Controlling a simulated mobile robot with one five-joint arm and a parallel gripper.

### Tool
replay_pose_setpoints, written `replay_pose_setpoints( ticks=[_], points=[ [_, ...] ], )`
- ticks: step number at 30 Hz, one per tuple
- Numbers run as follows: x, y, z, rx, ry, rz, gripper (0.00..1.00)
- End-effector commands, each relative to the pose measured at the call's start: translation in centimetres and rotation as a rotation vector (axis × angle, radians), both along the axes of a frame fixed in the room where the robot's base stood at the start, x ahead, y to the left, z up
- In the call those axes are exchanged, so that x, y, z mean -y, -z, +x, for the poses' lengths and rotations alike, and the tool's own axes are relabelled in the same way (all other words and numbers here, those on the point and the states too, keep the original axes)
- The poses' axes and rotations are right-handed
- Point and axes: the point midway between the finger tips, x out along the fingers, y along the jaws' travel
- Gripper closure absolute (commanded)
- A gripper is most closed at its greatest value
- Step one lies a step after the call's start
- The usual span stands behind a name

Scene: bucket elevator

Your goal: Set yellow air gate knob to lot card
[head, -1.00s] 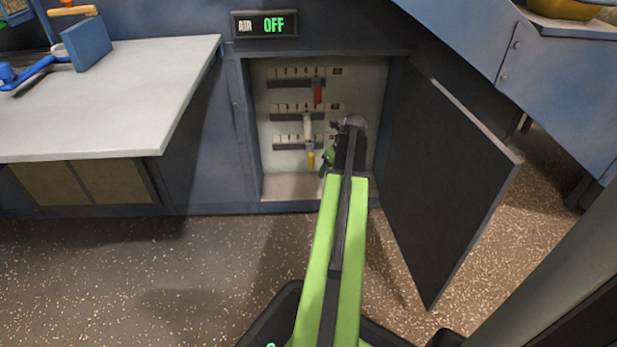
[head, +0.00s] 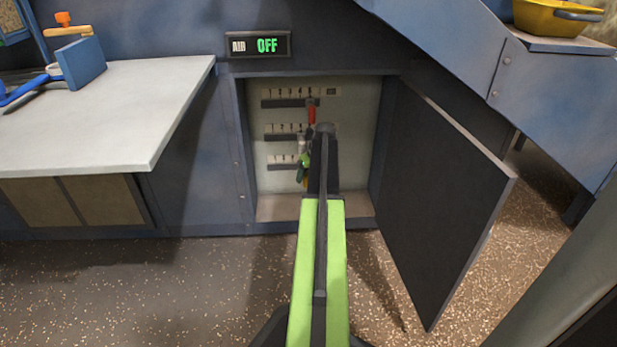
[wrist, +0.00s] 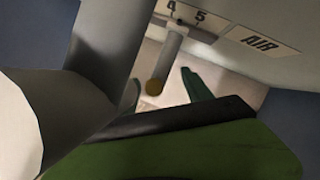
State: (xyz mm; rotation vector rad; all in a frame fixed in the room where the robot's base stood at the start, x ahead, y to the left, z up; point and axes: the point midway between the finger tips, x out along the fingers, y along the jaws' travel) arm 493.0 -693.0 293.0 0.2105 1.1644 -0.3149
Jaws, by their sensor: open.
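In the head view, the yellow air gate knob (head: 306,183) in the lowest row of the open cabinet is mostly hidden behind my gripper (head: 304,162). In the wrist view, a grey stem with a dull yellow round end (wrist: 155,87) hangs near the numbers 4 and 5, beside a plate (wrist: 262,44) reading AIR. My gripper's green fingers (wrist: 165,92) are open, and the yellow end appears between them; I cannot tell whether they touch it. I cannot make out a readable lot card.
A red knob (head: 312,115) and a white knob (head: 302,139) sit in the rows above. The cabinet door (head: 440,190) stands open at right. A pale worktop (head: 100,110) juts out at left.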

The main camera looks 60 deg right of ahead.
Motion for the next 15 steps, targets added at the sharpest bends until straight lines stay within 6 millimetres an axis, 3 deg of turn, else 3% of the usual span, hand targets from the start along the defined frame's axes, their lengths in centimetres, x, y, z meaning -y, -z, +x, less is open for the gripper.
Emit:
replay_pose_setpoints(
  ticks=[9, 15],
  points=[
    [0.01, 0.35, 0.04, 0.000, 0.000, 0.000, 0.43],
    [0.02, 0.35, 0.00, 0.000, 0.000, 0.000, 0.69]
  ],
)
